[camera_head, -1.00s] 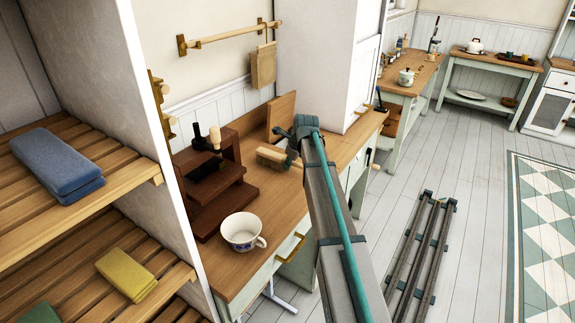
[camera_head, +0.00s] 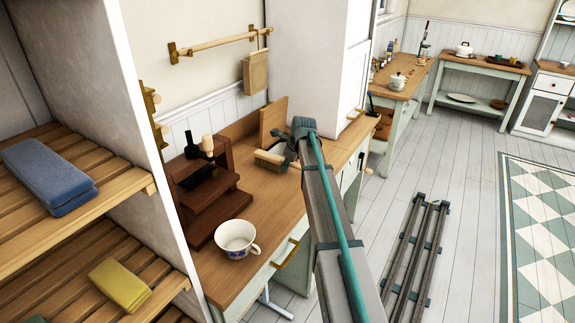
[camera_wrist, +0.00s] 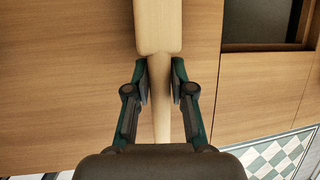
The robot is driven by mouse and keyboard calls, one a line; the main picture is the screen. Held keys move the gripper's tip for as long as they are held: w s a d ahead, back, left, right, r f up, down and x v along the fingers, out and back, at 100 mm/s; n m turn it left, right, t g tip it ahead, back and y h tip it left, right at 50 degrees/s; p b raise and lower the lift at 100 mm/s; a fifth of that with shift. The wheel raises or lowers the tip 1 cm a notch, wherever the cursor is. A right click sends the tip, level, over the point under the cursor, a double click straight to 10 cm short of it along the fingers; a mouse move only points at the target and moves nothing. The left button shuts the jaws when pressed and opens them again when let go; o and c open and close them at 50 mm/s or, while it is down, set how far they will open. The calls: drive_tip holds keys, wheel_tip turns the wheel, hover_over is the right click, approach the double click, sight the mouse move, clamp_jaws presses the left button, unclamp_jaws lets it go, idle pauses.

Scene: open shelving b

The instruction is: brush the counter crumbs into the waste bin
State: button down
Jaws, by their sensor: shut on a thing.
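My gripper (camera_wrist: 160,90) is shut on the handle (camera_wrist: 161,115) of a wooden hand brush. In the head view, the brush (camera_head: 270,160) shows pale bristles low over the wooden counter (camera_head: 255,190), just left of my gripper (camera_head: 291,150). I cannot tell whether the bristles touch the counter. The wrist view shows the brush's wooden block (camera_wrist: 158,25) ahead of the fingers. A dark rectangular opening (camera_wrist: 265,22) lies to its right in that view; I cannot tell if it is the waste bin. No crumbs can be made out.
A white cup (camera_head: 236,238) stands at the counter's near end. A dark brown stepped stand (camera_head: 206,200) is at the left against the wall. An upright board (camera_head: 272,120) stands behind the brush. A tall white cabinet (camera_head: 318,60) rises beyond it.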

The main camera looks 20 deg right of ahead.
drive_tip(key=shift+w+d+p, duration=0.3)
drive_tip(key=shift+w+d, duration=1.35)
drive_tip(key=shift+d, duration=0.2)
drive_tip(key=shift+w+d+p, duration=0.3)
drive_tip(key=shift+w+d, duration=1.35)
drive_tip(key=shift+d, duration=0.15)
wheel_tip(320, 180, up, 7)
drive_tip(key=p, duration=0.4)
